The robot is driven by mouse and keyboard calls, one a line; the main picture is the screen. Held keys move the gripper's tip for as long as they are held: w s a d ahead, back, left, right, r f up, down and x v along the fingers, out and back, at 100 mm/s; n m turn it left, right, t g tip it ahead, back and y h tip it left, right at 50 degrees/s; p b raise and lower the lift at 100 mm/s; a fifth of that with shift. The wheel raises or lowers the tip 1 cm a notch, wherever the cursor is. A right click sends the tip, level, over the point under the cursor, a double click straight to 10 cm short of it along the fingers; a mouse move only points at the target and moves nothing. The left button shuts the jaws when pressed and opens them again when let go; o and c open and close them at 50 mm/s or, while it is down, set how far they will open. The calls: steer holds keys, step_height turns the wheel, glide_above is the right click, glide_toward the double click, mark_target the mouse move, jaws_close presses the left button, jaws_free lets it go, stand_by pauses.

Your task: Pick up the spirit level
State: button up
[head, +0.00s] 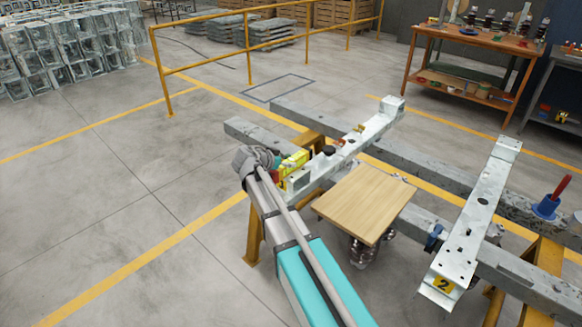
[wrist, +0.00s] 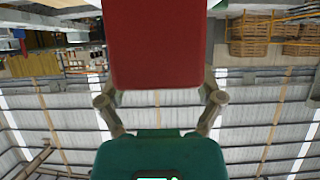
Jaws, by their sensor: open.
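A bright yellow, bar-like thing with a red end, which looks like the spirit level (head: 293,160), lies at the near left end of the left pale metal frame (head: 328,160) in the head view. My gripper (head: 262,158) is just left of it, partly hidden by my own arm. I cannot tell whether they touch. In the wrist view a large red block (wrist: 156,45) fills the top middle, between the spread fingers. It may be the level's red end, but I cannot tell for sure. The jaws are open.
A small wooden-topped stand (head: 367,203) is right of the left frame. A second frame marked 2 (head: 470,225) lies across the grey beams (head: 425,175) to the right. A blue tool with a red handle (head: 549,203) stands far right. Open floor (head: 90,210) lies left.

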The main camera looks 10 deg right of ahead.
mark_target(289, 161)
steer(key=shift+b+x, duration=0.85)
steer(key=shift+x, duration=1.2)
steer(key=shift+a, duration=0.1)
jaws_close()
